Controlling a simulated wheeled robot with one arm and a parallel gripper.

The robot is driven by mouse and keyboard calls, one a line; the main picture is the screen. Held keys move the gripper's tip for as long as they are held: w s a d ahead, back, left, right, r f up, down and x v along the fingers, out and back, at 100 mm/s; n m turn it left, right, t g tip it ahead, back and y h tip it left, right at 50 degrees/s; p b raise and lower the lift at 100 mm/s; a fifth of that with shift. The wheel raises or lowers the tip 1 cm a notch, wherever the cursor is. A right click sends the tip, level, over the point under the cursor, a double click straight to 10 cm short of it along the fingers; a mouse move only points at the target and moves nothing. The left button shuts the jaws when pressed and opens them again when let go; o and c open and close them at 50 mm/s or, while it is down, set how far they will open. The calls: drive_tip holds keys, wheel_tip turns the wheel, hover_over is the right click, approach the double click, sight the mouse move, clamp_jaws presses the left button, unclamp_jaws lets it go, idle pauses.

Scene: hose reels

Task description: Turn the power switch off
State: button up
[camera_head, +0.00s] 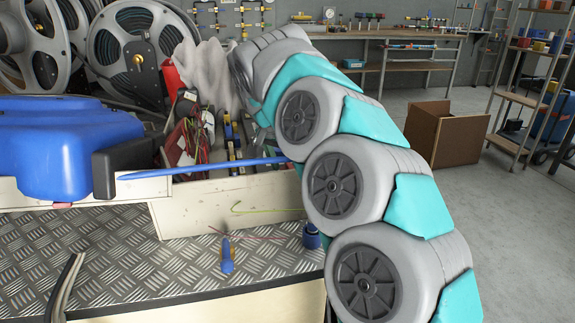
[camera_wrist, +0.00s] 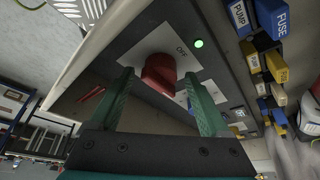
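The power switch is a red rotary knob (camera_wrist: 159,74) on a white square plate (camera_wrist: 187,62), and the word OFF is printed beside it. My gripper (camera_wrist: 159,80) is open in the wrist view, with one green finger on each side of the knob. Gaps show between the fingers and the knob, so it is not clamped. I cannot tell how deep the fingertips reach around it. A small green light (camera_wrist: 199,43) glows on the grey panel near the plate. In the head view my arm hides the gripper and the switch.
Yellow and blue blocks labelled PUMP and FUSE (camera_wrist: 271,16) sit at the right of the panel. In the head view, a blue case (camera_head: 65,140), a tool-filled box (camera_head: 225,205) and hose reels (camera_head: 135,50) crowd the left. A cardboard box (camera_head: 455,135) stands on open floor at right.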

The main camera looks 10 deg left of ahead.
clamp_jaws()
idle(0.4)
